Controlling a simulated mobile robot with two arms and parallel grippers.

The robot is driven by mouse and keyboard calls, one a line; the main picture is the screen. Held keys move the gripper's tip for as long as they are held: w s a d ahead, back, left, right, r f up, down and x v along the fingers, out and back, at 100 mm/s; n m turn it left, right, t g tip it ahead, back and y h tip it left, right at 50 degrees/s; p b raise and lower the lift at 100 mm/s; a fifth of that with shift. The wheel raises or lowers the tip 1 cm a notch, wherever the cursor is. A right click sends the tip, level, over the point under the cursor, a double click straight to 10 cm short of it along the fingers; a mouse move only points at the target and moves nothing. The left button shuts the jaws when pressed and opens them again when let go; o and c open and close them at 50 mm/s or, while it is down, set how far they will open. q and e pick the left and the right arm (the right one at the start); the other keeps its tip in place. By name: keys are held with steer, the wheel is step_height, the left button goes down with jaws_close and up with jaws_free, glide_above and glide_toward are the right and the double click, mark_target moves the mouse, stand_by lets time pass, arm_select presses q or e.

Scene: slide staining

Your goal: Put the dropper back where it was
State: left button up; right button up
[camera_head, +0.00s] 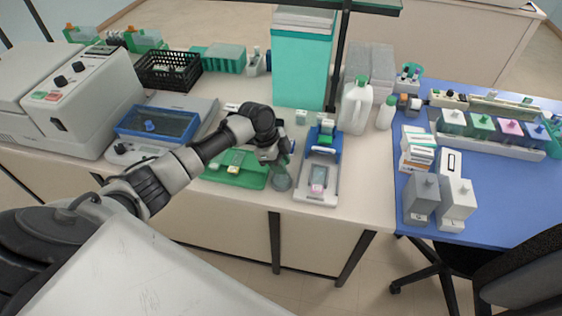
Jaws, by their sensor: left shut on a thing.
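My left arm reaches in from the left. My right gripper is not in view.
A blue-and-white device with a slide (318,178) stands close to the right of the gripper. A tall teal box (301,70) stands behind. A blue-rimmed tray (158,124) is at left. White bottles (355,105) stand at right. The front table edge is clear.

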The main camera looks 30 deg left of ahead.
arm_select(q)
steer(key=shift+f, duration=0.2)
steer(key=o, duration=0.9)
steer(key=shift+r, duration=0.1)
steer(key=shift+r, duration=0.2)
steer(key=w+b+v, duration=0.1)
steer(key=b+v, duration=0.1)
steer(key=v, duration=1)
steer(key=shift+s+r, duration=0.25)
steer(key=shift+s, duration=0.2)
